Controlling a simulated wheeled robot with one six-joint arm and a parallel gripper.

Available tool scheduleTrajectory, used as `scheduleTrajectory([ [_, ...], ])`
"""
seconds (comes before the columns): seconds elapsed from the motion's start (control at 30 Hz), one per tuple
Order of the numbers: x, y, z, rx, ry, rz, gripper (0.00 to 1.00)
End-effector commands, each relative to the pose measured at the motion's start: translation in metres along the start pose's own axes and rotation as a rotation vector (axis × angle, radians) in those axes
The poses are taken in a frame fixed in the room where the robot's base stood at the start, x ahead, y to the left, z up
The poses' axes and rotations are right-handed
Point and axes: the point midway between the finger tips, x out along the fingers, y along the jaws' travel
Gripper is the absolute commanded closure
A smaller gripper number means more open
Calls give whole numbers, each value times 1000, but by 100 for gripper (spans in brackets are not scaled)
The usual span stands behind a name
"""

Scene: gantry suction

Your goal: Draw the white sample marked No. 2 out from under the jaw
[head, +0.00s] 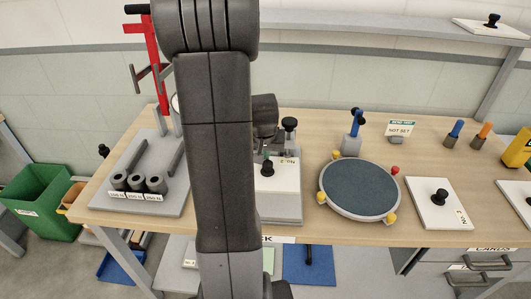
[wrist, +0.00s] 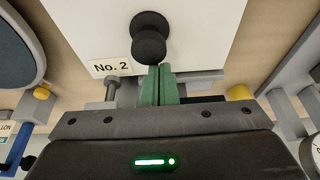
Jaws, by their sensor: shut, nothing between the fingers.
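The white sample marked No. 2 (head: 285,181) is a flat plate lying on a grey-sided stand on the bench, partly hidden behind my arm in the head view. In the wrist view the plate (wrist: 205,35) fills the top, with its No. 2 label and a round black knob (wrist: 150,42). My gripper (wrist: 157,70) has green fingers that are shut and empty. Their tips are right beside the knob, over the plate's edge; I cannot tell whether they touch it. The grey clamp with the jaw (head: 284,143) stands behind the plate, and the jaw itself is mostly hidden.
A round dark turntable (head: 360,187) stands just right of the sample. Another knobbed white plate (head: 437,205) lies farther right. At left a grey base (head: 150,207) holds several dark cylinders and a red-handled press. Bare bench shows between the turntable and right plate.

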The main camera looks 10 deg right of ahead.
Motion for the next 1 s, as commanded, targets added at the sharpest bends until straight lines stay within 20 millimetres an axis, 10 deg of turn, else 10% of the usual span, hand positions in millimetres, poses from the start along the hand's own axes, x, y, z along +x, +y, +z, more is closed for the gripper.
scheduleTrajectory([
  [0.4,-17,0,54,0,-1,0,100],
  [1.0,-24,0,56,0,0,0,100],
])
